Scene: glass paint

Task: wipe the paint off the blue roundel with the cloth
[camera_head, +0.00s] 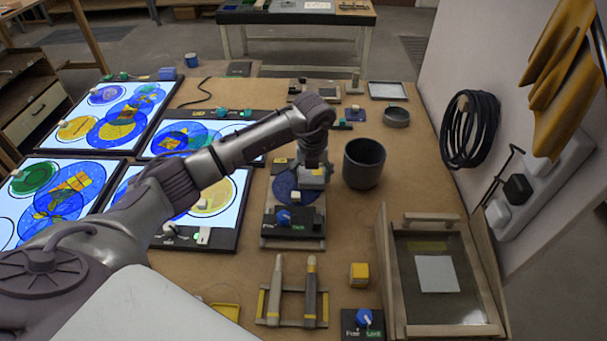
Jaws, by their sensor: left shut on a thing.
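My left gripper (313,160) reaches in from the left over a dark blue roundel (284,187) on a small stand. It is shut on a pale grey thing that looks like the cloth (316,178), at the right side of the roundel. The gripper hides part of the roundel, and I cannot tell whether the cloth touches it. Paint on the roundel is too small to make out. My right gripper is not in view.
Light panels (228,180) with coloured glass discs fill the left. A dark pot (364,163) stands right of the gripper. In front are a rack (292,322), a yellow block (359,275) and a knob box (363,323). A wooden-framed tray (416,315) lies at the right.

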